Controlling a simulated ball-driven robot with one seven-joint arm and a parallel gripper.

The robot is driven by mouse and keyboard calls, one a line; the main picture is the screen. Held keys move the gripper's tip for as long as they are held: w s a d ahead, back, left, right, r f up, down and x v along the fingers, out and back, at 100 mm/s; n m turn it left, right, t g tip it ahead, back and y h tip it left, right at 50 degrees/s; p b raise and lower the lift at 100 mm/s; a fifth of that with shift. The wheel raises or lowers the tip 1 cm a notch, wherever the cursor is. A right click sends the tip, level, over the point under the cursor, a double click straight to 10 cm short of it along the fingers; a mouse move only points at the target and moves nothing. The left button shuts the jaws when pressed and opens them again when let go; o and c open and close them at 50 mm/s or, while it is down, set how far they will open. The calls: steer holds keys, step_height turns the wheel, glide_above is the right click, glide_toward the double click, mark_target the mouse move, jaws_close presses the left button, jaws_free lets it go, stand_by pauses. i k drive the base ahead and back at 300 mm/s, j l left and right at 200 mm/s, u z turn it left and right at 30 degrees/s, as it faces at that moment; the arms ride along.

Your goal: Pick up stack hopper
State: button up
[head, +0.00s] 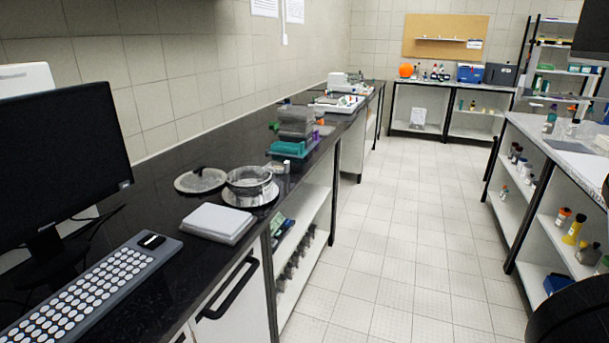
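I cannot tell for sure which thing is the stack hopper. A grey, tiered block (296,122) stands on the black counter, with teal and blue pieces (288,148) at its base. Nearer on the same counter is a round metal sieve-like pan (248,181) on a pale round base (250,197). A flat round disc (200,181) lies just left of it. My gripper is not in view; only a dark rounded shape, possibly part of me, shows at the lower right corner.
The black counter (165,208) runs along the left wall, with a monitor (60,150), a keyboard (85,285) and a white flat box (216,223). A shelved bench (560,150) with bottles stands right. The tiled aisle floor (400,230) between them is clear.

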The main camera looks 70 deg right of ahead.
mark_target(247, 187)
steer(key=z, duration=1.1)
steer(key=i+l+u, duration=0.15)
steer(key=l, duration=0.25)
steer(key=i, duration=0.05)
